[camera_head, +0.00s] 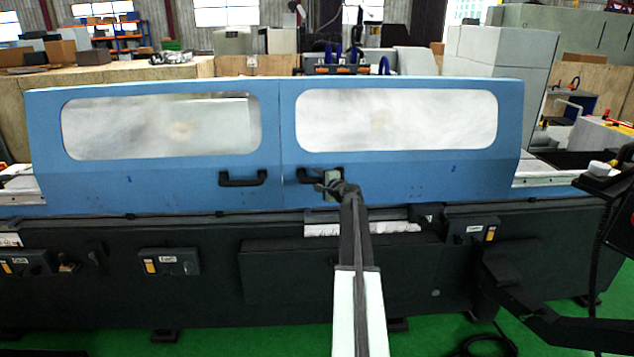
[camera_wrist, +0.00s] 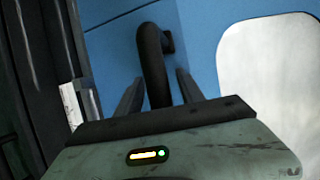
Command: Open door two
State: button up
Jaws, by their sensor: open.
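The grinder has two blue sliding doors side by side, a left door (camera_head: 80,182) and a right door (camera_head: 400,172), each with a pale window. The left door has a black handle (camera_head: 242,180) near the seam. My gripper (camera_head: 320,186) is at the black handle (camera_head: 306,176) of the right door and partly covers it. In the wrist view, this handle (camera_wrist: 152,62) stands between my two open fingers (camera_wrist: 159,82); I cannot tell whether either finger touches it.
The dark machine base (camera_head: 300,265) with switch boxes runs below the doors. A control box (camera_head: 470,230) is on the right, and a dark arm with a panel (camera_head: 618,225) stands at the far right. Green floor (camera_head: 230,340) shows in front.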

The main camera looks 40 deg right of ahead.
grip_shut()
jog(key=shift+a, duration=0.1)
dwell(1.2)
